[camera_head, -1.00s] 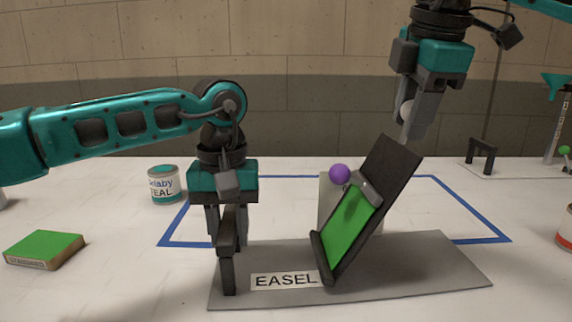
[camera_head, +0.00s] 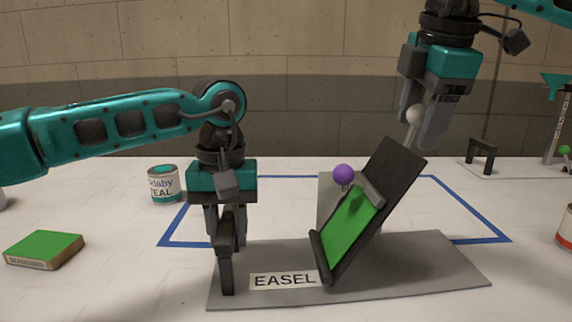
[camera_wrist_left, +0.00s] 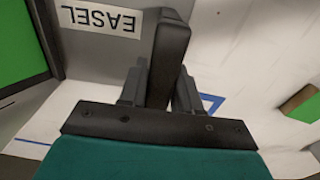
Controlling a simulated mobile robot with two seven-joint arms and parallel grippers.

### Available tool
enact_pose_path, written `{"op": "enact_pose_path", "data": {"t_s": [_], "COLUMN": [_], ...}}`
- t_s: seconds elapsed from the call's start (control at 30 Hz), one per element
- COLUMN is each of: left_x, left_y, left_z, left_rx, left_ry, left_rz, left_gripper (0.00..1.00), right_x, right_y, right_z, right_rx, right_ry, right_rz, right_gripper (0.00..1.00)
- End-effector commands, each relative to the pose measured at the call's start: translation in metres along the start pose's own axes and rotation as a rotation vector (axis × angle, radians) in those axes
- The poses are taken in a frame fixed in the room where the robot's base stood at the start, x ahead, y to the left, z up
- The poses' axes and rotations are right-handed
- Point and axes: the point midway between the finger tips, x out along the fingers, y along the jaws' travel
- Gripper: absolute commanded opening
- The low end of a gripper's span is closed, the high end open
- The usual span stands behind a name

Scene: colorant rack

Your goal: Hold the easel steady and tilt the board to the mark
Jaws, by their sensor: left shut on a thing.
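The easel has a grey base plate (camera_head: 430,275) labelled EASEL, with a dark upright handle (camera_head: 227,268) at its left end. My left gripper (camera_head: 228,228) is shut on this handle, which also shows between its fingers in the left wrist view (camera_wrist_left: 172,50). The dark board (camera_head: 392,172) with a green panel (camera_head: 347,228) leans back to the right. A pale rod with a white ball (camera_head: 416,115) is at the board's upper end. My right gripper (camera_head: 424,125) is at this ball; whether its fingers grip it cannot be told. A purple ball (camera_head: 343,174) shows beside the board.
A pale upright panel (camera_head: 327,205) stands behind the board, partly hidden. A blue outline (camera_head: 178,230) marks the white table. A teal paint can (camera_head: 164,186) and a green-topped block (camera_head: 44,250) are on the left. A dark stand (camera_head: 481,155) is at the back right.

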Motion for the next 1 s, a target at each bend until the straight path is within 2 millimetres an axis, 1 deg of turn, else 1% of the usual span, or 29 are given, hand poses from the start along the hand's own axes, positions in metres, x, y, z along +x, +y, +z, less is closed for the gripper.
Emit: {"op": "enact_pose_path", "data": {"t_s": [0.27, 0.37, 0.47, 0.7, 0.8, 0.9, 1.0], "left_x": [0.0, 0.0, 0.0, 0.0, 0.0, 0.0, 0.0], "left_y": [0.002, 0.002, 0.002, 0.003, 0.003, 0.003, 0.003], "left_z": [0.001, 0.001, 0.001, 0.001, 0.001, 0.001, 0.001], "left_rx": [0.001, 0.002, 0.003, 0.004, 0.005, 0.005, 0.005], "left_ry": [0.0, 0.0, 0.0, 0.0, 0.0, 0.0, 0.0], "left_rz": [0.003, 0.004, 0.004, 0.005, 0.005, 0.005, 0.005], "left_gripper": [0.0, 0.0, 0.0, 0.0, 0.0, 0.0, 0.0], "right_x": [-0.002, -0.009, -0.025, -0.077, -0.095, -0.109, -0.117], "right_y": [0.0, 0.0, 0.001, 0.001, 0.0, 0.0, 0.0], "right_z": [-0.002, -0.002, -0.002, -0.002, -0.002, -0.002, -0.001], "right_rx": [-0.003, -0.003, -0.002, -0.001, -0.002, -0.001, -0.002], "right_ry": [0.003, 0.003, 0.004, 0.003, 0.004, 0.002, 0.002], "right_rz": [0.002, 0.003, 0.005, 0.005, 0.004, 0.003, 0.002], "right_gripper": [0.64, 0.64, 0.64, 0.64, 0.64, 0.64, 0.64]}}
